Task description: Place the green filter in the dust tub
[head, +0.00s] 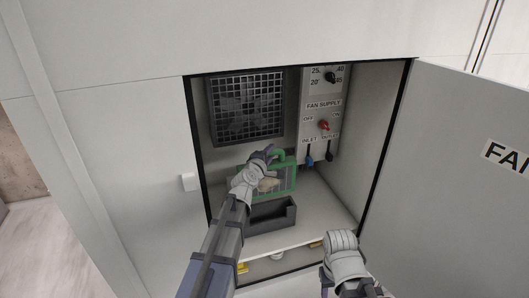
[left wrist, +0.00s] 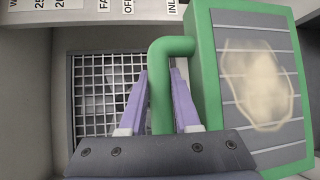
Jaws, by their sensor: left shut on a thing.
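The green filter (head: 283,184) is a green frame with grey slats and a beige dusty patch. It also shows in the left wrist view (left wrist: 205,75), where its green handle (left wrist: 158,95) passes between the purple fingers. My left gripper (head: 270,153) is shut on this handle and holds the filter above the dust tub. The dust tub (head: 272,217) is a dark open box on the cabinet floor, just below the filter. Its inside is mostly hidden. My right gripper (head: 327,283) is low in the head view, outside the cabinet; its fingers are too unclear to tell their state.
A fan grille (head: 247,106) is on the back wall. A control panel (head: 323,115) with a black knob, a red knob and levers (head: 310,160) stands right of it. The cabinet door (head: 450,150) is open to the right. Free floor (head: 325,210) lies right of the tub.

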